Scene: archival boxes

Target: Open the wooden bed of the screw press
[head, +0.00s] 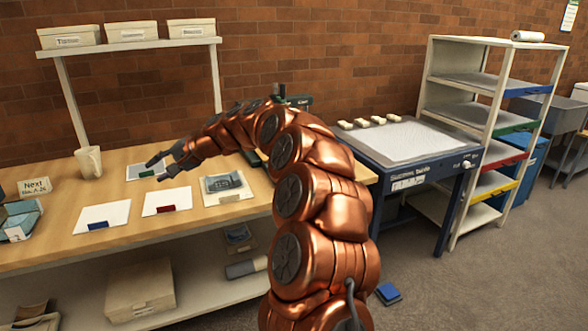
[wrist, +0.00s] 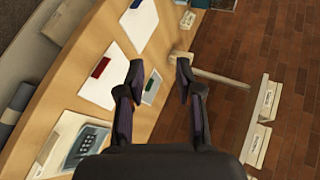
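A dark green metal thing (head: 298,101) shows just behind my arm at the back of the wooden table; it may be part of the screw press. My arm hides most of it, and I cannot see a wooden bed in either view. My gripper (head: 156,169) is to the left of it, over the table near a small print with a green tab (head: 147,173). In the wrist view my gripper (wrist: 159,64) has its two fingers apart with nothing between them. The press does not show in the wrist view.
White sheets with a blue tab (head: 98,226) and a red tab (head: 167,208) lie on the table (head: 60,253), beside a picture (head: 226,185). A cup (head: 89,161) stands at the back left. A blue-framed table (head: 411,145) and shelving (head: 485,120) stand right.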

